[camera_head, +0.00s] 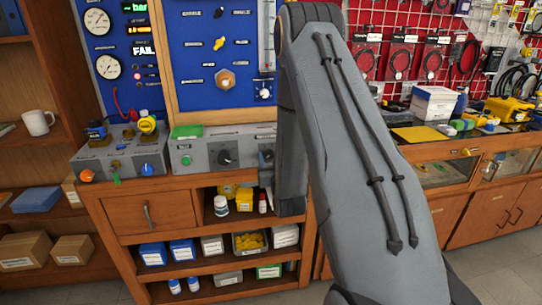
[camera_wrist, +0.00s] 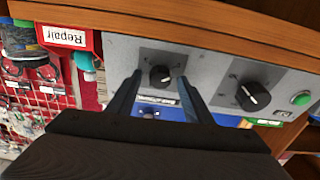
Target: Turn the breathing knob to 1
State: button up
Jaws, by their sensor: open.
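A grey control box (camera_head: 200,160) stands on the wooden bench in the head view. In the wrist view, its grey face (camera_wrist: 215,85) appears inverted. A small black knob (camera_wrist: 160,75) on a dark square plate lies between the fingertips of my gripper (camera_wrist: 159,77). The fingers are open and spread to either side of it, with gaps visible. A larger black knob (camera_wrist: 252,95) with a white mark sits to its right; a black knob (camera_head: 228,157) also shows on the box in the head view. Labels are unreadable, so I cannot tell which is the breathing knob.
A green button (camera_wrist: 300,98) sits beside the larger knob. A second grey box (camera_head: 120,150) with coloured knobs and regulators stands at left. A blue gauge panel (camera_head: 215,60) rises behind. My arm covers the bench's right end. Shelves (camera_head: 220,240) below hold several small boxes.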

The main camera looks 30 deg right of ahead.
jog(key=shift+w, duration=0.25)
jog(key=c, duration=1.1)
jog(key=shift+o, duration=0.2)
jog(key=shift+m, duration=0.4)
jog(key=m+h+b, duration=0.1)
jog(key=m+b, duration=0.1)
jog(key=m, duration=0.3)
jog(key=shift+g, duration=0.4)
jog(key=m+h+b, duration=0.1)
jog(key=m, duration=0.4)
jog(key=shift+g, duration=0.4)
jog(key=shift+m, duration=0.4)
